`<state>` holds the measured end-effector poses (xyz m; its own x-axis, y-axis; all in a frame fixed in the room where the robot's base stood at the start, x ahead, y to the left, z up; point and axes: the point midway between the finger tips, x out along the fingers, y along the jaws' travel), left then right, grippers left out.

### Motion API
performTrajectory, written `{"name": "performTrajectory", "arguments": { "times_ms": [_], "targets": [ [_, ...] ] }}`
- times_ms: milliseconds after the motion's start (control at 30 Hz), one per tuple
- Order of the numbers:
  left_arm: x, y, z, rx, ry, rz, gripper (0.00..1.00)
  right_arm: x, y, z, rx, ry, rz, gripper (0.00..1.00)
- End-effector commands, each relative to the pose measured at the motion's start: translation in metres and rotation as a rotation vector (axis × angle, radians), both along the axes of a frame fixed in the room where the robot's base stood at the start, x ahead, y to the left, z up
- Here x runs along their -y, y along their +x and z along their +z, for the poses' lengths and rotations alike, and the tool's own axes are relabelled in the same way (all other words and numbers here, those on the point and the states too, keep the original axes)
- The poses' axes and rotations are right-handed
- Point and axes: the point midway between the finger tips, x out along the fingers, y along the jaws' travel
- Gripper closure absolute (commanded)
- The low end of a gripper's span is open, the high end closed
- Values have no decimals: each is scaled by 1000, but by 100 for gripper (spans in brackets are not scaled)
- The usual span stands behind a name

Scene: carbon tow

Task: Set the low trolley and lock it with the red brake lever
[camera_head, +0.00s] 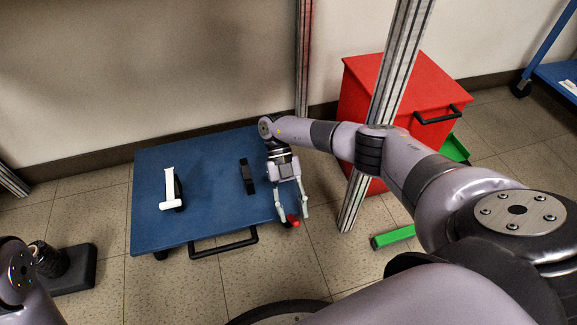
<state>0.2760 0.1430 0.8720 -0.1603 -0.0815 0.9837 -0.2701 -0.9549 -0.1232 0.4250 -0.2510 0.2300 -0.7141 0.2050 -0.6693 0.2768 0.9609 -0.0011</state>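The low trolley (215,150) is a flat blue platform on the floor, with a black handle (222,243) along its near edge. The red brake lever (293,220) shows as a small red end at the trolley's near right corner. My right gripper (295,218) points down at that corner, its two fingers apart. The red end shows between the fingertips, close to the left one; I cannot tell whether they touch.
On the trolley lie a white T-shaped piece (169,188) and a black block (247,176). A red cabinet (425,85) and metal profile post (385,95) stand right of the trolley. A green bar (394,237) lies on the floor. The wall is close behind.

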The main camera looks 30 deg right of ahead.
Motion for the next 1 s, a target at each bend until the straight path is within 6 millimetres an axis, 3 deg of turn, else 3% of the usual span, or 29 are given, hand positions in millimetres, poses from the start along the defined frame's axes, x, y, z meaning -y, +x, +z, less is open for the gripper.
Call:
{"name": "performTrajectory", "arguments": {
  "times_ms": [200,467,1000],
  "targets": [
    [0,0,0,0,1,0,60,8,34,31,4,-1,-3,63],
    [0,0,0,1,2,0,60,16,62,58,2,0,-2,63],
    [1,0,0,1,2,0,60,21,75,71,-3,2,1,63]
  ]
}}
